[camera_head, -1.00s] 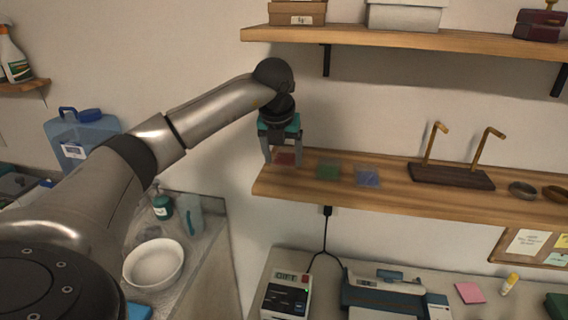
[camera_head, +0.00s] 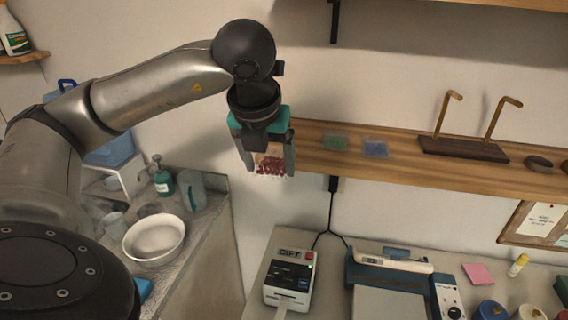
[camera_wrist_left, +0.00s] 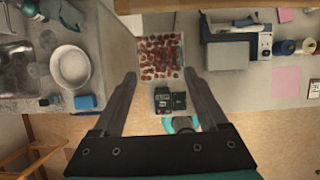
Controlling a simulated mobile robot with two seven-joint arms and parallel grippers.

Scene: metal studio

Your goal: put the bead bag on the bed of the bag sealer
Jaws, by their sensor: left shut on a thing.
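The bead bag (camera_head: 270,166), a clear bag with red beads, hangs between the fingers of my left gripper (camera_head: 268,172), which is shut on it. In the left wrist view the bag (camera_wrist_left: 160,54) lies flat-looking just beyond the fingertips (camera_wrist_left: 160,74). The bag sealer (camera_head: 388,265), blue and white with a long arm across it, stands on the bench below and right of the bag. It also shows in the left wrist view (camera_wrist_left: 230,32), right of the bag. The bag is well apart from it. My right gripper is not in view.
A wooden shelf (camera_head: 400,170) holds green (camera_head: 335,142) and blue (camera_head: 375,148) bags and a dark stand (camera_head: 463,149). A label printer (camera_head: 289,278) stands left of the sealer. A white bowl (camera_head: 154,238) is at left. A pink notepad (camera_head: 478,273) lies right.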

